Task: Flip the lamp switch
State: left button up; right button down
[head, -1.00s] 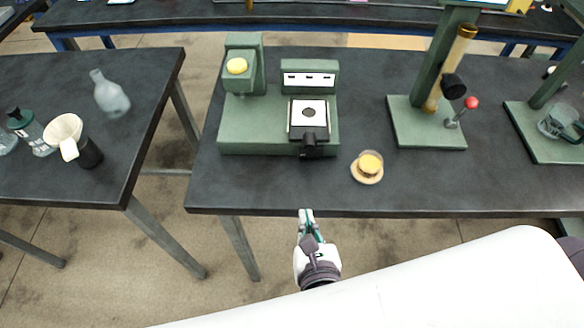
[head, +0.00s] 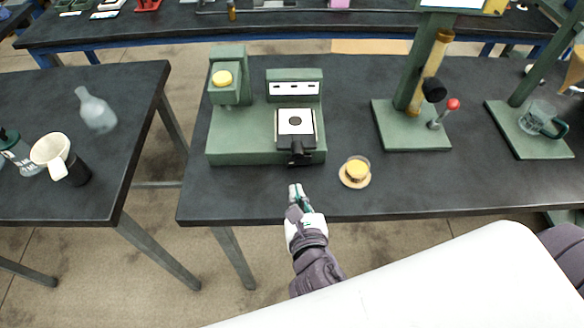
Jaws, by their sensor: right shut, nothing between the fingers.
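A green bench device (head: 240,148) stands on the dark table. It has an upright with a yellow knob (head: 222,78) at its left. A raised block at its back carries a white panel (head: 294,88) with small dark marks. A black square plate (head: 296,124) with a white top and a black handle (head: 299,151) sits at its front right. I cannot tell which part is the lamp switch. My right gripper (head: 299,195) is shut and empty over the table's front edge, just in front of the handle and apart from it. My left gripper is not in view.
A small glass with yellow contents (head: 356,168) stands on a round coaster right of my gripper. Green stands (head: 415,140) are further right, one with a red-tipped lever (head: 453,104). A glass bottle (head: 97,112) and a white funnel (head: 50,148) are on the left table.

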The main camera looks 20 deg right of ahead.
aim_at(290, 164)
jog(key=x, duration=0.4)
jog(key=r+p+x, duration=0.1)
jog(key=x, duration=0.1)
jog(key=shift+w+d, duration=0.1)
jog(key=shift+w, duration=0.4)
jog(key=shift+w+r+p, duration=0.25)
jog(key=shift+p, duration=0.65)
jog(key=shift+f+b, duration=0.3)
jog(key=shift+b, duration=0.05)
jog(key=shift+s, duration=0.1)
jog(key=shift+s+d+p, duration=0.5)
jog(key=shift+d+p, duration=0.05)
jog(key=shift+d, duration=0.05)
